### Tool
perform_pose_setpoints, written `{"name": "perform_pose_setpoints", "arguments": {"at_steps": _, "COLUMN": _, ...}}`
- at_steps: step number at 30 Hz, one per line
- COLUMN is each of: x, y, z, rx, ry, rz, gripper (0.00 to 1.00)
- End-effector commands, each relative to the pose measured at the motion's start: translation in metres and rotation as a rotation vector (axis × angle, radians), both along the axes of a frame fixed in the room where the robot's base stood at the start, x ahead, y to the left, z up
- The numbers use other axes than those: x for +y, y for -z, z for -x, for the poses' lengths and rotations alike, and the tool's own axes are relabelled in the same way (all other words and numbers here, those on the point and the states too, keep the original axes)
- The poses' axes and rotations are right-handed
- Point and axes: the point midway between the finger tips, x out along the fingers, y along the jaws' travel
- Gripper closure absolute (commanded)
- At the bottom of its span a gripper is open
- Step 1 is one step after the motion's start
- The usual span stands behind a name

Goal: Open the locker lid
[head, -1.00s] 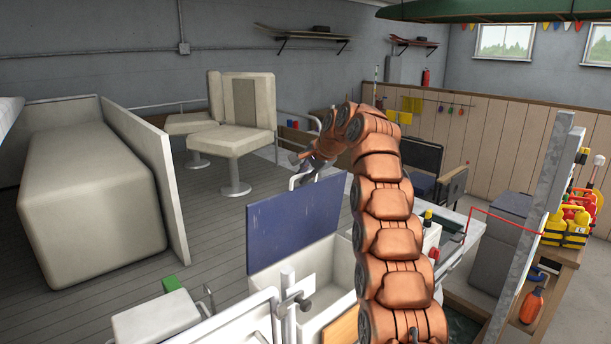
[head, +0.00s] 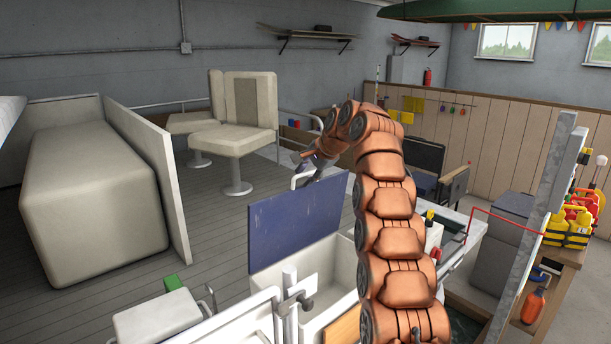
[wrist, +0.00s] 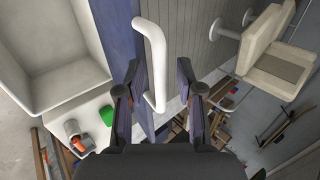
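The locker lid is a dark blue panel (head: 292,230) standing raised, close to upright, at the back of the white open locker box (head: 342,268). In the wrist view the lid (wrist: 118,28) shows nearly edge-on, with the white locker box (wrist: 50,60) to its left. A white bar handle (wrist: 152,45) is on the lid's right face; it also shows at the lid's top in the head view (head: 298,177). My gripper (wrist: 158,68) is open, with one finger on each side of the handle and visible gaps. In the head view my gripper is small and partly hidden by my arm.
A white post with a grey clamp (head: 290,300) stands in front of the locker. A green block (head: 173,283) lies on a white seat at the lower left. Cream pedestal seats (head: 246,130) stand behind the lid. Grey deck floor (head: 215,235) is clear to its left.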

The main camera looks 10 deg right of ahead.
Motion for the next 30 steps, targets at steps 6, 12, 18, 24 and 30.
{"name": "perform_pose_setpoints", "arguments": {"at_steps": 6, "x": -0.008, "y": -0.017, "z": 0.012, "rx": -0.001, "ry": 0.001, "rz": 0.0, "gripper": 0.63}}
{"name": "perform_pose_setpoints", "arguments": {"at_steps": 12, "x": -0.019, "y": -0.043, "z": 0.029, "rx": -0.006, "ry": 0.001, "rz": 0.0, "gripper": 0.63}}
{"name": "perform_pose_setpoints", "arguments": {"at_steps": 18, "x": -0.024, "y": -0.053, "z": 0.039, "rx": 0.0, "ry": 0.0, "rz": 0.0, "gripper": 0.63}}
{"name": "perform_pose_setpoints", "arguments": {"at_steps": 24, "x": -0.024, "y": -0.054, "z": 0.04, "rx": 0.001, "ry": -0.001, "rz": 0.0, "gripper": 0.63}}
{"name": "perform_pose_setpoints", "arguments": {"at_steps": 30, "x": -0.024, "y": -0.054, "z": 0.04, "rx": 0.0, "ry": -0.001, "rz": 0.0, "gripper": 0.63}}
